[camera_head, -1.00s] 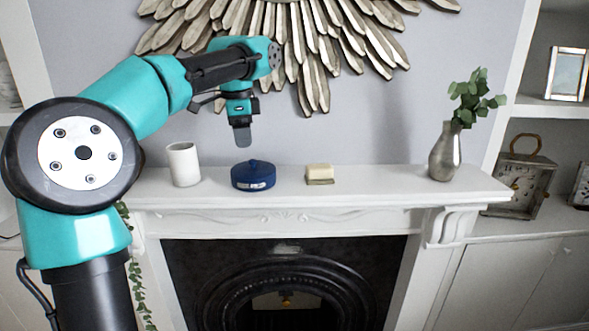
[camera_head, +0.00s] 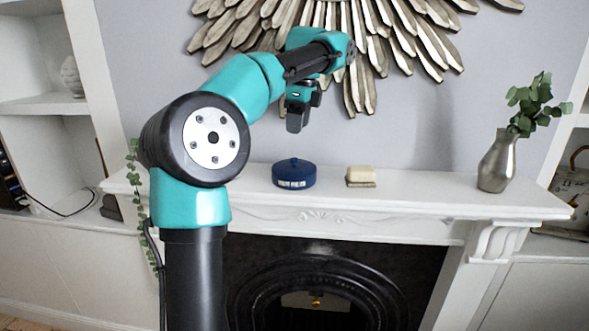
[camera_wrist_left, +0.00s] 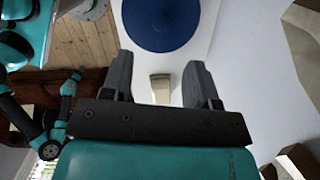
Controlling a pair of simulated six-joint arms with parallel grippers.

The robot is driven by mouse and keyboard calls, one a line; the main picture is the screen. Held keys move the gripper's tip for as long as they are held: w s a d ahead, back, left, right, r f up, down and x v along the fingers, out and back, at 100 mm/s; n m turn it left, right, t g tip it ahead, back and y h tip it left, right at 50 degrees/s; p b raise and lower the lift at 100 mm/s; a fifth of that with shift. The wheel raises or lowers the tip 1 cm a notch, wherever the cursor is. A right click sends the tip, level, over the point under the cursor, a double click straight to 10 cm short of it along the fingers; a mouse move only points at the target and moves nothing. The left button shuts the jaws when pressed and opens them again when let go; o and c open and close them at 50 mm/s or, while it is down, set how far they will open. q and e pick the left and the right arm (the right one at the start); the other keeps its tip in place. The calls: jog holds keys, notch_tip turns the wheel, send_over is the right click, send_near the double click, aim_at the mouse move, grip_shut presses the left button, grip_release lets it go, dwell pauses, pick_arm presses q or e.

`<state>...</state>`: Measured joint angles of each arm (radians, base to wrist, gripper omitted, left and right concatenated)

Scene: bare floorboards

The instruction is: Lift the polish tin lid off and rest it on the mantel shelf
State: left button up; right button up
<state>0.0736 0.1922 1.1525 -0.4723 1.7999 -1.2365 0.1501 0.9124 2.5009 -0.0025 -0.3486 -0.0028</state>
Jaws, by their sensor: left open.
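The blue round polish tin (camera_head: 294,174) stands on the white mantel shelf (camera_head: 430,188) with its knobbed lid on and a pale label on its front. In the left wrist view the tin (camera_wrist_left: 160,22) is a blue disc at the top, beyond my fingertips. My left gripper (camera_head: 297,120) points down above the tin, clear of it, in the head view. In the left wrist view its two fingers (camera_wrist_left: 160,78) are apart with nothing held between them.
A cream block (camera_head: 361,174) sits on the shelf right of the tin. A silver vase (camera_head: 497,163) with green leaves stands farther right. Bare shelf lies between block and vase. A sunburst ornament (camera_head: 345,50) hangs on the wall behind my arm.

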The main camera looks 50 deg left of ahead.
pick_arm(q)
send_over(294, 159)
jog(key=shift+w+d+f, duration=0.1)
jog(key=shift+d+f, duration=0.05)
jog(key=shift+f, duration=0.95)
jog(key=shift+w+d+f, duration=0.1)
jog(key=shift+f, duration=1)
jog(key=shift+f, duration=0.1)
jog(key=shift+a+f, duration=0.15)
jog(key=shift+f, duration=1.1)
jog(key=shift+a+f, duration=0.15)
jog(key=shift+f, duration=1.1)
jog(key=c, duration=1)
